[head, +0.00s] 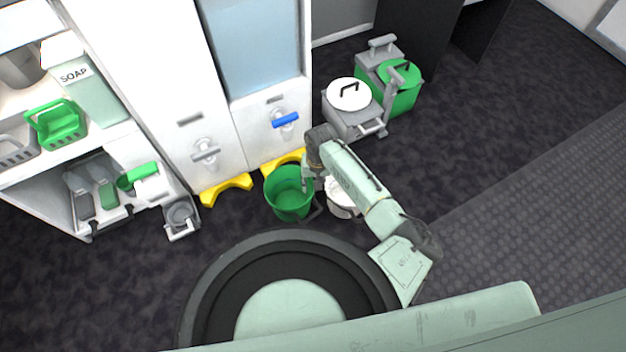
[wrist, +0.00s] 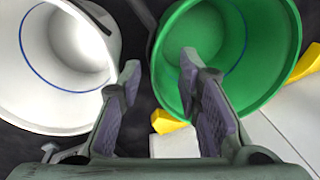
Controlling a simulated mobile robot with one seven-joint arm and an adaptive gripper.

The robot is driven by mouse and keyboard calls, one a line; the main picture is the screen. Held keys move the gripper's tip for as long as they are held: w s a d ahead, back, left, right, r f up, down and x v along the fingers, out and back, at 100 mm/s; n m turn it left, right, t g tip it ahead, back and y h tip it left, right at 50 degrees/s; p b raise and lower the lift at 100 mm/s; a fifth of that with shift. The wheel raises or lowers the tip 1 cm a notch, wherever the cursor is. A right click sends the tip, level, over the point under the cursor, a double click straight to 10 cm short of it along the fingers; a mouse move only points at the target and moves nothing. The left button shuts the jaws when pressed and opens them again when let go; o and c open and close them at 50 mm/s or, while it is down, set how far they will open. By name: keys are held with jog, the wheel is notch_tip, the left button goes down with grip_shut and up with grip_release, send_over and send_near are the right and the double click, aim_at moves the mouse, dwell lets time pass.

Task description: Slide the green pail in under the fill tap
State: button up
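The green pail (head: 283,206) stands upright on the floor in front of the cabinet, just in front of the right yellow floor guide (head: 285,160). It also shows in the wrist view (wrist: 265,40), at the right. Two taps are on the cabinet front: one with a blue lever (head: 285,120), above that guide, and one with a grey lever (head: 205,153) to its left. My gripper (head: 311,180) is at the pail's right rim. In the wrist view my gripper (wrist: 160,80) is open, its fingers either side of the pail's left wall. I cannot tell whether they touch it.
A white pail (wrist: 25,75) stands close beside the green one, on the right in the head view (head: 341,197). A second yellow guide (head: 226,189) lies at the left. A grey bin (head: 352,122) and green bin (head: 405,98) stand behind right.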

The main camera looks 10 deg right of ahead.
jog(key=f, duration=0.3)
jog(key=f+b, duration=0.1)
jog(key=f, duration=0.2)
jog(key=a+f, duration=0.1)
jog(key=f, duration=0.2)
jog(key=shift+b, duration=0.4)
jog(key=shift+c, duration=0.5)
grip_shut()
